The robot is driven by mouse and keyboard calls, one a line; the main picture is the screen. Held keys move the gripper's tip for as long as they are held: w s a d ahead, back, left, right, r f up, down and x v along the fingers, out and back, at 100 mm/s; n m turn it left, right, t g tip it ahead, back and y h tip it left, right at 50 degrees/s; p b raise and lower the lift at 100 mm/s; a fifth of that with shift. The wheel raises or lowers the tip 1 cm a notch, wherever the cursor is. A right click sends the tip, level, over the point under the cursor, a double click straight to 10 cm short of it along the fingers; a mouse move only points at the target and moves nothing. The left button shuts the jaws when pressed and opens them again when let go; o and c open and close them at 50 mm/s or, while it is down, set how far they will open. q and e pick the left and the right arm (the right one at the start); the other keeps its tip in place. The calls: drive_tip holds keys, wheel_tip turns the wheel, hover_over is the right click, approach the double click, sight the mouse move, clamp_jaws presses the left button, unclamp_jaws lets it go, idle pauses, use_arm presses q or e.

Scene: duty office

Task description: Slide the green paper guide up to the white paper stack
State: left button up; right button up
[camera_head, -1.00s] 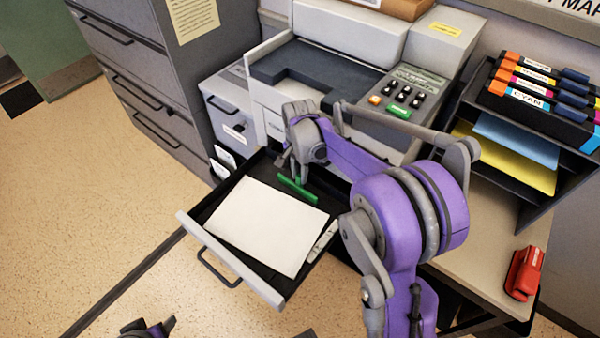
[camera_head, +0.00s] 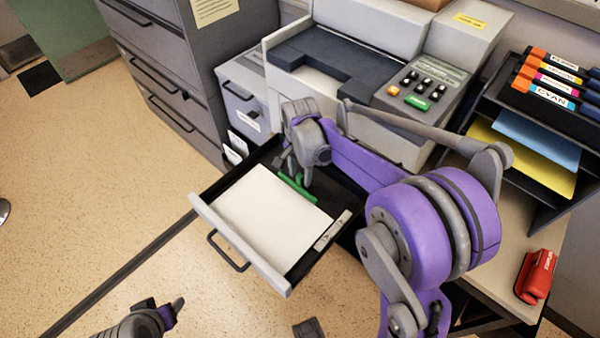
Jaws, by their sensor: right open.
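The green paper guide (camera_head: 296,188) is a short bar in the open black paper drawer (camera_head: 345,196), just behind the white paper stack (camera_head: 268,218). It lies close along the stack's back edge; I cannot tell whether they touch. My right gripper (camera_head: 294,170) is open, pointing down at the guide from behind. Its fingers cover part of the guide's back side, and contact is unclear. My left gripper (camera_head: 174,310) shows only partly at the bottom left, away from the drawer, and its jaw state is unclear.
The drawer's grey front (camera_head: 240,246) has a dark handle (camera_head: 226,252). The grey copier (camera_head: 350,75) stands behind, with a filing cabinet (camera_head: 165,75) at the left. A red stapler (camera_head: 537,275) lies on the desk at the right, below toner boxes (camera_head: 550,85). Open floor lies left.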

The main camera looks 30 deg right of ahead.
sight(300, 175)
drive_tip(key=shift+r, duration=0.15)
wheel_tip(300, 175, up, 10)
drive_tip(key=shift+r+p, duration=0.25)
drive_tip(key=shift+p, duration=0.2)
drive_tip(key=s+a+f+n+t+p, duration=0.1)
drive_tip(key=s+a+n+t, duration=0.1)
drive_tip(key=s+n, duration=0.4)
drive_tip(key=s+a+f+n+t+p, duration=0.1)
drive_tip(key=s+a+n+t+p, duration=0.1)
drive_tip(key=s+n, duration=0.5)
drive_tip(key=s+a+t, duration=0.1)
drive_tip(key=s, duration=0.5)
drive_tip(key=shift+a+f+n, duration=0.2)
drive_tip(key=shift+n, duration=0.1)
drive_tip(key=shift+s, duration=0.15)
idle(1.1)
